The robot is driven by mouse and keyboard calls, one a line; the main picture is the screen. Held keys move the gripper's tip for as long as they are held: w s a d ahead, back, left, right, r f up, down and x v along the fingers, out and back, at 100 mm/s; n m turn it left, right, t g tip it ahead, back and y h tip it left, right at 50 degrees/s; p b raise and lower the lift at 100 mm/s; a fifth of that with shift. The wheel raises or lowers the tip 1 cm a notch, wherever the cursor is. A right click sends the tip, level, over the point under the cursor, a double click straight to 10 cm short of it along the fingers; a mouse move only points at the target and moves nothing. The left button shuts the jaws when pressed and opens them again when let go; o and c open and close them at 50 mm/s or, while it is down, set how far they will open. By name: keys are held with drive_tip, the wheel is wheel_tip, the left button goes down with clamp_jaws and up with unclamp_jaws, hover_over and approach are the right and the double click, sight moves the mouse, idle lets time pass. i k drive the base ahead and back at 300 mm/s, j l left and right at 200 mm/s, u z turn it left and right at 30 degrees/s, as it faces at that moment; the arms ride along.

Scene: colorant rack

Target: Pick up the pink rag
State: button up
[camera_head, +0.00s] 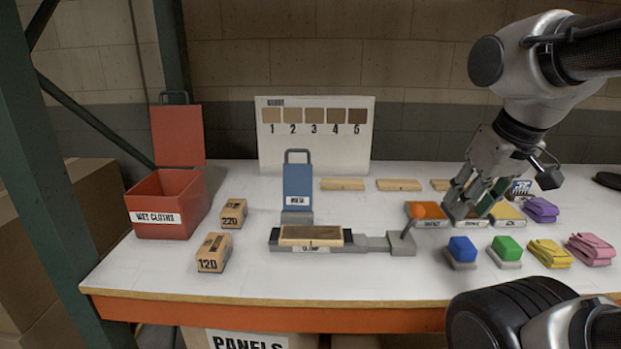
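The pink rag (591,249) lies folded on the white table at the far right, near the front. My gripper (474,207) points down over the row of colorant trays, to the left of and behind the pink rag. Its fingers look apart, with a dark green patch showing between them, and I see nothing held. The gripper hides part of the trays and whatever is right behind it. The pink rag is fully visible and nothing touches it from above.
A yellow rag (550,254) lies just left of the pink one, and a purple rag (540,210) lies behind. Green (506,247) and blue (462,251) blocks stand further left. A clamp with a panel (311,238) and a red bin (168,213) are left. My arm covers the front right edge.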

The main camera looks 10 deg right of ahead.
sight(592, 251)
drive_tip(key=z, duration=1.7)
